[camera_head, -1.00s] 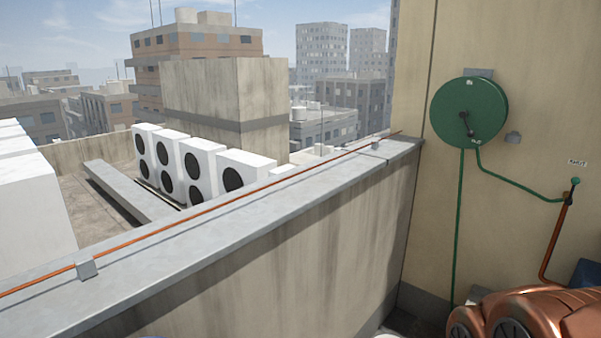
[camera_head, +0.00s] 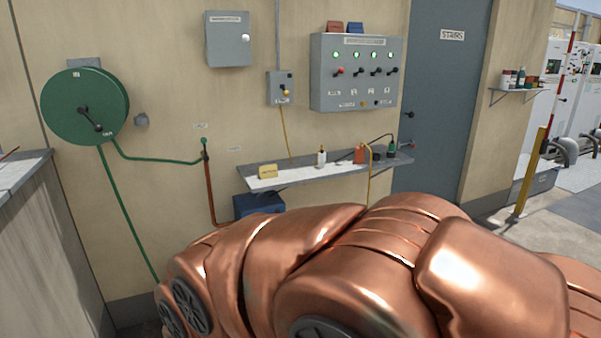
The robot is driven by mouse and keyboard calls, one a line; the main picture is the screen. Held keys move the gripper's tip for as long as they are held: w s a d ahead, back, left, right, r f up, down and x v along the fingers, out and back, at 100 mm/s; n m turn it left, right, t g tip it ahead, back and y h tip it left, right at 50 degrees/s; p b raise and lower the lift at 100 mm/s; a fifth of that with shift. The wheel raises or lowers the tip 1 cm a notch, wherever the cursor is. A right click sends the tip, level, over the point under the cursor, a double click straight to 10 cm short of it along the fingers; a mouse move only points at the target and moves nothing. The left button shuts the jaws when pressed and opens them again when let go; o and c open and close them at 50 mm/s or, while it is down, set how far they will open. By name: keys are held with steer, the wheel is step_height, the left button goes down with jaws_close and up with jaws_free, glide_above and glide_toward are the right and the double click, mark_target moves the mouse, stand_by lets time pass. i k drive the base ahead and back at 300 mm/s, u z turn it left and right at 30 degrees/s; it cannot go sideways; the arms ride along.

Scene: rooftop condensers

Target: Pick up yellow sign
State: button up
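A small yellow sign (camera_head: 268,172) stands on the left part of a narrow grey wall shelf (camera_head: 330,173). Its lettering is too small to read surely. My copper-coloured arm fills the lower middle and right of the view, in front of and below the shelf. My gripper is not in view, so its state and what it holds cannot be seen.
The shelf also bears a white bottle (camera_head: 321,157), an orange-red container (camera_head: 359,154) and a dark green bottle (camera_head: 392,146). A blue box (camera_head: 258,205) is below. A control panel (camera_head: 356,72) hangs above. A hose reel (camera_head: 85,106) is left, a stairs door (camera_head: 446,100) right.

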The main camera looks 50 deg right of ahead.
mark_target(268, 171)
steer(key=z, duration=2.4)
steer(key=i, duration=2.45)
steer(key=u, duration=3.35)
